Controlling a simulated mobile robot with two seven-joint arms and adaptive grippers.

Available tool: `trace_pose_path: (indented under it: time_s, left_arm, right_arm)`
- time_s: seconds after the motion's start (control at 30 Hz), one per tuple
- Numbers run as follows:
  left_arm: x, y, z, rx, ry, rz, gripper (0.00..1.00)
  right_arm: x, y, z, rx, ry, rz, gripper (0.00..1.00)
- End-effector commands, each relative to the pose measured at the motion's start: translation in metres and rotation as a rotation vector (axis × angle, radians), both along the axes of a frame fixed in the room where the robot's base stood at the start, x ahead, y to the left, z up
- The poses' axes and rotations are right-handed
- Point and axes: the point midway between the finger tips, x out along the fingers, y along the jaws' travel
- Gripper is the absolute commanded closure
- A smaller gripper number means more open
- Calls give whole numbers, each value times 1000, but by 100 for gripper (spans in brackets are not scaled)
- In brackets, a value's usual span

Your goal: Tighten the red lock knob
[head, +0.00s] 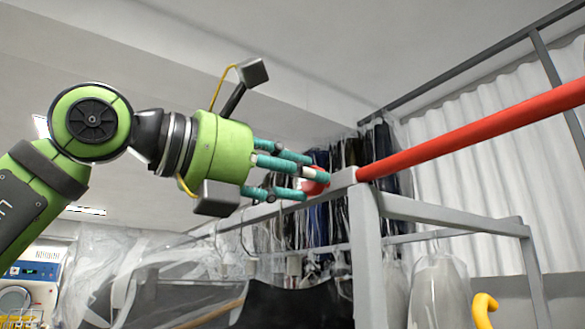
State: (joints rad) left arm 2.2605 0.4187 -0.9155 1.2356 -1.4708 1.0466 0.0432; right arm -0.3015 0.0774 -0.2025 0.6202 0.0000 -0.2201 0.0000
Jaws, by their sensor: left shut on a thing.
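The red lock knob (317,182) sits at the left end of a grey block on top of a grey metal post, near the middle of the head view. My left gripper (312,183), with teal fingers, comes in from the left and is shut on the knob. The fingers hide part of the knob. A long red bar (470,137) runs from the other side of the grey block up to the right edge. My right gripper is not in view.
A grey metal frame (367,260) stands below the knob. Bagged clothes (352,150) hang behind it, and clear plastic covers lie at lower left. A yellow hook (483,308) is at lower right. A white curtain (460,175) hangs at right.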

Motion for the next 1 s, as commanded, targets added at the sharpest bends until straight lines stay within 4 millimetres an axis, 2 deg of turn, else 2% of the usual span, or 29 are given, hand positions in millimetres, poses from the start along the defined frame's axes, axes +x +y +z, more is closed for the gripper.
trace_pose_path:
  time_s: [0.03, 1.0]
  left_arm:
    - [-1, 1, 6, 15, -43, -1, 95]
    - [-4, -1, 4, 554, -785, 2, 95]
  right_arm:
    - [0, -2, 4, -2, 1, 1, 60]
    - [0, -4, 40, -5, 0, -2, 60]
